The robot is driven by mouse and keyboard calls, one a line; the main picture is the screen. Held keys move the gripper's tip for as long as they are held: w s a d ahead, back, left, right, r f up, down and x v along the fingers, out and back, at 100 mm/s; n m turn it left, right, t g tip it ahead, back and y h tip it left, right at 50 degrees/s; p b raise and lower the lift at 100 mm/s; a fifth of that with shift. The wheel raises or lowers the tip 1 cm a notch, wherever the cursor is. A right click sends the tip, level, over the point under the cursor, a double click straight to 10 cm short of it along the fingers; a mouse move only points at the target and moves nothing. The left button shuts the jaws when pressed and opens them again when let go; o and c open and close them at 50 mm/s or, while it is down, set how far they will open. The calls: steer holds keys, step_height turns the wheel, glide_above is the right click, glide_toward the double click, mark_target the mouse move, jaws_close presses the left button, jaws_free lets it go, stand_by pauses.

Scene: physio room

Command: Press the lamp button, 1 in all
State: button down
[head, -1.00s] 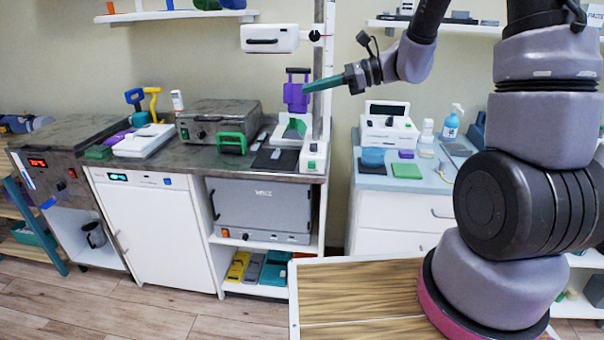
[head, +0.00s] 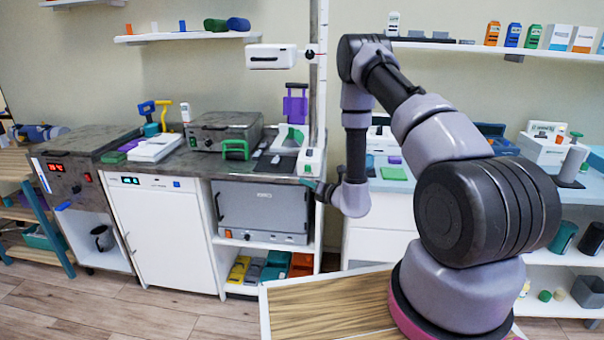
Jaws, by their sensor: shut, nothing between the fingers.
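The lamp (head: 272,56) is a white box-shaped head on a tall pale post above the counter. At the post's foot stands a small white box (head: 311,156) with a green spot low on its front; I cannot tell for sure whether this is the lamp button. My gripper (head: 309,184) is small in the view, at the right front corner of the counter, just below this white box. Its teal fingertips point left and look shut and empty. I cannot tell whether they touch anything. My forearm hides part of the blue-topped cabinet.
The grey counter (head: 190,168) holds a dark grey device (head: 224,131), a white device (head: 155,147) and a purple-handled item (head: 295,103). A grey oven-like box (head: 262,210) sits below. A blue-topped white cabinet (head: 380,242) stands right of the counter.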

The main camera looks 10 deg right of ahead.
mark_target(310, 172)
steer(key=shift+s+f, duration=0.1)
steer(key=shift+f, duration=0.25)
steer(key=shift+d, duration=0.1)
steer(key=shift+w+d, duration=0.45)
steer(key=shift+w, duration=0.95)
steer(key=shift+w+d, duration=0.4)
steer(key=shift+w, duration=1)
steer(key=shift+w+d, duration=0.45)
steer(key=shift+w, duration=0.95)
steer(key=shift+w+d, duration=0.15)
steer(key=shift+w, duration=0.25)
